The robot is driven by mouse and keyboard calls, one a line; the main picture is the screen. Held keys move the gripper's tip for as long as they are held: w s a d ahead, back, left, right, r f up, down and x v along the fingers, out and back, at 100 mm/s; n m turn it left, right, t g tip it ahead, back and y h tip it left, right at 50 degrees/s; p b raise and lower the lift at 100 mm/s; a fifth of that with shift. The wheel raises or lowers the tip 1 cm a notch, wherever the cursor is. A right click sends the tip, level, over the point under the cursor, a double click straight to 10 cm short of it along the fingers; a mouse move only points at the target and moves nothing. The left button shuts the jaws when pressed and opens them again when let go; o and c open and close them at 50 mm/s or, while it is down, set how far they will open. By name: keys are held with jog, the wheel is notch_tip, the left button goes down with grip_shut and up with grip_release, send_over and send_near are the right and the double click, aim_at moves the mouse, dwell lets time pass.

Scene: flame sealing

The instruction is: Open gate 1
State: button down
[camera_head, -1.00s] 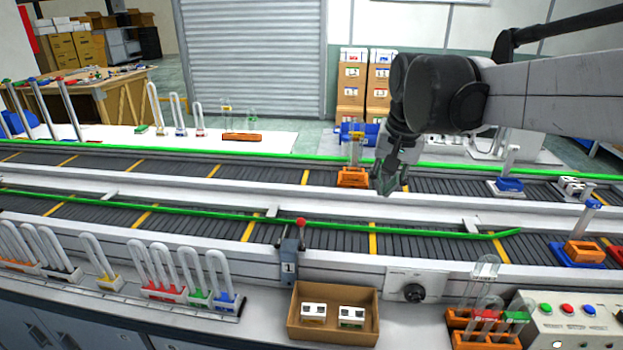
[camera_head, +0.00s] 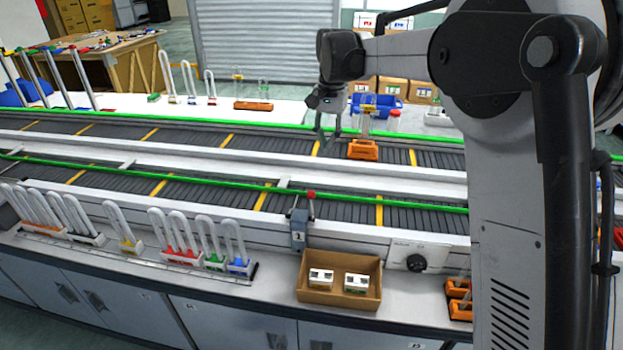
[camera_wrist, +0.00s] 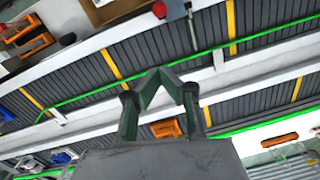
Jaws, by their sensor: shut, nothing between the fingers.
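Gate 1 (camera_head: 298,232) is a small grey post marked "1" at the front edge of the near conveyor, with a red ball knob (camera_head: 311,195) on its lever. The knob also shows at the top of the wrist view (camera_wrist: 159,9). My gripper (camera_head: 322,136) is shut and empty, with its fingers pointing down above the far conveyor, beyond the gate and above it in the picture. In the wrist view, the shut fingers (camera_wrist: 160,75) are apart from the knob. Nothing touches the gate.
An orange holder (camera_head: 363,150) with a tube stands on the far conveyor just right of my gripper. Green rails (camera_head: 150,178) run along the conveyors. A cardboard box (camera_head: 339,296) stands front right of the gate; several U-shaped tubes (camera_head: 180,238) stand to its left.

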jog(key=shift+w+a+f, duration=0.3)
jog(key=shift+w+a, duration=0.05)
jog(key=shift+a, duration=0.15)
jog(key=s+a+f+p, duration=0.1)
jog(key=s+f, duration=0.3)
jog(key=f, duration=0.6)
jog(key=shift+a+f+p, duration=0.3)
jog(key=shift+a+f, duration=0.05)
jog(key=shift+a, duration=0.05)
jog(key=shift+s+d, duration=0.1)
jog(key=shift+s, duration=0.05)
